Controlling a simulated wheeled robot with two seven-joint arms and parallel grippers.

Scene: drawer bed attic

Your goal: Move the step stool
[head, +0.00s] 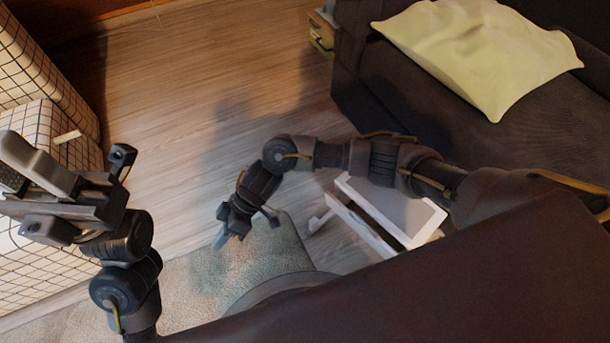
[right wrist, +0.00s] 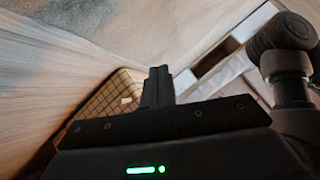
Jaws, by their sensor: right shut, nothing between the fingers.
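The step stool (head: 385,212) is white with a greyish top. In the head view it stands on the floor right of centre, partly hidden by my right arm. My right gripper (head: 219,241) points down left of the stool, above the edge of the rug, and is apart from the stool. In the right wrist view its fingers (right wrist: 158,86) are shut together and empty. White and grey panels (right wrist: 219,73) right of the fingers look like the stool. My left gripper (head: 38,165) is raised at the left, and its finger gap is unclear.
A dark sofa (head: 355,85) with a pale yellow cushion (head: 475,55) stands at the upper right. Checkered drawer units (head: 45,130) stand at the left. A grey-green rug (head: 190,285) lies in front. The wooden floor (head: 220,90) between the drawers and sofa is clear.

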